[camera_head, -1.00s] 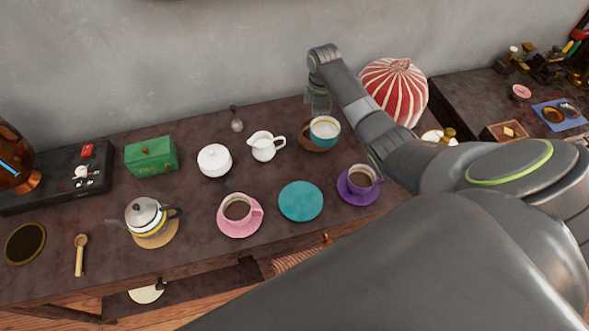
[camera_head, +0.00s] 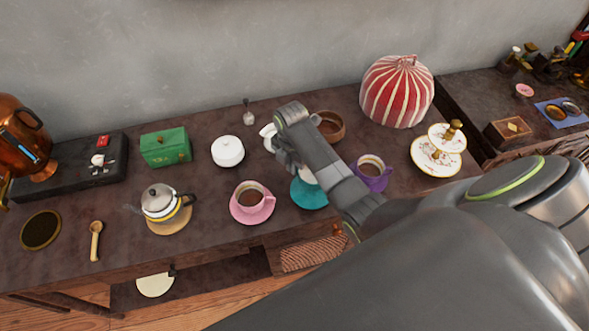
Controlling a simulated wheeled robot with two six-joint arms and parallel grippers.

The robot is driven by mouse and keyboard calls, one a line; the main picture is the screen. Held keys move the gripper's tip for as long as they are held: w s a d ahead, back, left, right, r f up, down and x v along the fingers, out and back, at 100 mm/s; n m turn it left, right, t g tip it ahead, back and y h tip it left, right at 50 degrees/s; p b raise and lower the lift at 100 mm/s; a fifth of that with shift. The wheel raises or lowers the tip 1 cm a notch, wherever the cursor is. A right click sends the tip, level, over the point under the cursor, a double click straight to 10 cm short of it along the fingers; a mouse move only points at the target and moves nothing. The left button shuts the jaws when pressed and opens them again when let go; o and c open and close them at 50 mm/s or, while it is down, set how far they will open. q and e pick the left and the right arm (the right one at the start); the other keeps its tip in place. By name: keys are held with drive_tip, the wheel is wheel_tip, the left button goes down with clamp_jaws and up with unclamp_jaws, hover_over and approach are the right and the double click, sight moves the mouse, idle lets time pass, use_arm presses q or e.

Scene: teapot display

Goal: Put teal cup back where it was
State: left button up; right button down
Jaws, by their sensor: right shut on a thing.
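The teal saucer (camera_head: 306,199) lies on the dark table between the pink cup and the purple cup. My right gripper (camera_head: 288,160) reaches in over it from the right and is shut on the teal cup (camera_head: 308,175). The cup is mostly hidden behind my right wrist; only a pale bit of it shows over the saucer. I cannot tell whether the cup touches the saucer. The brown bowl (camera_head: 331,127) stands behind my arm. My left gripper is not in view.
The pink cup (camera_head: 251,196) stands close on the left and the purple cup (camera_head: 371,168) on the right. A white creamer (camera_head: 268,133), partly hidden, and a white sugar pot (camera_head: 227,151) stand behind. A tiered stand (camera_head: 436,160) is at right.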

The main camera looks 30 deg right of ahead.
sight(292, 183)
drive_tip(key=shift+f, duration=2)
drive_tip(key=c, duration=1.6)
unclamp_jaws()
drive_tip(key=shift+f, duration=0.15)
wheel_tip(292, 183, up, 12)
drive_tip(key=shift+r+b, duration=0.15)
drive_tip(key=shift+b, duration=0.3)
